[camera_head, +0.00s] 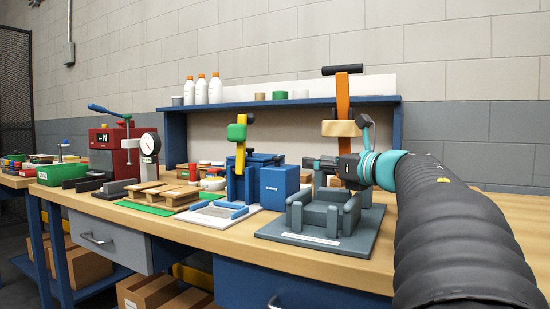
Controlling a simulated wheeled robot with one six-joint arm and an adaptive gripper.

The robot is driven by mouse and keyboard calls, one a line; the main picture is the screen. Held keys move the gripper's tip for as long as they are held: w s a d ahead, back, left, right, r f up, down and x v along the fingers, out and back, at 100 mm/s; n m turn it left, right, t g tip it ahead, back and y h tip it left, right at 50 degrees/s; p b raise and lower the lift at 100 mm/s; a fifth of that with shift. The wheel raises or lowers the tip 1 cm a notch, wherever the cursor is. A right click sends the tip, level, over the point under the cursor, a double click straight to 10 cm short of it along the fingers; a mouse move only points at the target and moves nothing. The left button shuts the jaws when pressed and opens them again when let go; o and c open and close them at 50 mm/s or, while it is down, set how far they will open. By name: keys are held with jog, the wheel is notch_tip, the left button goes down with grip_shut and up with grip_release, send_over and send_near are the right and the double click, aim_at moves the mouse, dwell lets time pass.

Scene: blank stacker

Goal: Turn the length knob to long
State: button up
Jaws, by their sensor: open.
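My arm comes in from the right, and my gripper (314,168) points left above the grey fixture (325,213) on the bench. It is open, and I see nothing held in it. It is small here and overlaps the orange upright behind it. I cannot pick out a length knob or any "long" marking for certain. The grey fixture has raised blocks on a flat base with a small pale label at its front edge. An orange upright (342,98) with a black crossbar stands behind it.
Left of the fixture stand a blue block (279,187) and a blue press with a green knob (237,132). Farther left are wooden pieces (168,195), a round gauge (149,144) and a red machine (105,150). A blue shelf (280,103) carries white bottles. Bare wood (230,238) runs along the front edge.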

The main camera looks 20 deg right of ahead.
aim_at(281, 158)
jog(key=p+x, duration=0.1)
jog(key=x, duration=1.2)
jog(key=shift+s, duration=0.1)
grip_shut()
